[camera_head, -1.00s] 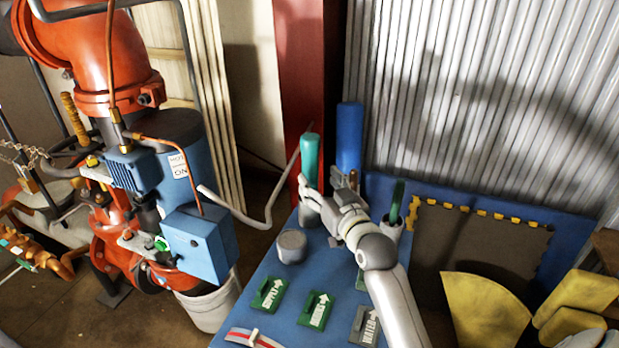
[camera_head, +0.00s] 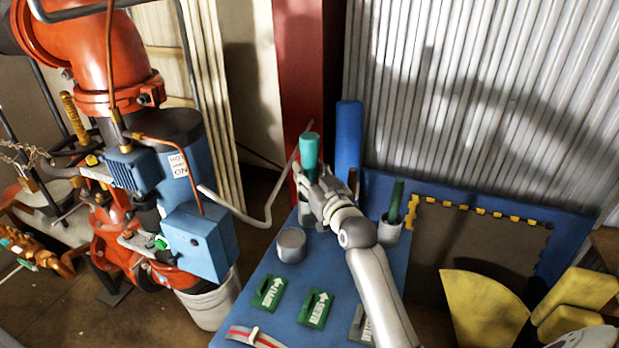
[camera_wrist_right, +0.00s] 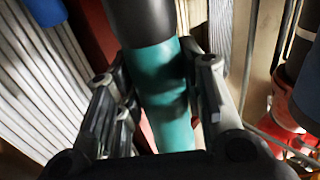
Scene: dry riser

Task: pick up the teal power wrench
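The teal power wrench (camera_head: 309,149) stands upright at the back left of the blue table (camera_head: 345,270), next to a taller blue cylinder (camera_head: 347,145). My right gripper (camera_head: 311,175) is at its lower teal part in the head view, with a finger on either side. In the right wrist view the teal shaft (camera_wrist_right: 162,95), with a dark grey section above, stands between the two fingers (camera_wrist_right: 160,105). A narrow gap seems to show on the left side, so the fingers look open around it. The gripper hides the wrench's lower end. My left gripper is not in view.
A grey round canister (camera_head: 291,245) stands just in front of the wrench. A dark green handle stands in a grey cup (camera_head: 391,228) right of my arm. Green plates (camera_head: 316,309) lie nearer. A bent grey rod (camera_head: 250,215) passes close on the left.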

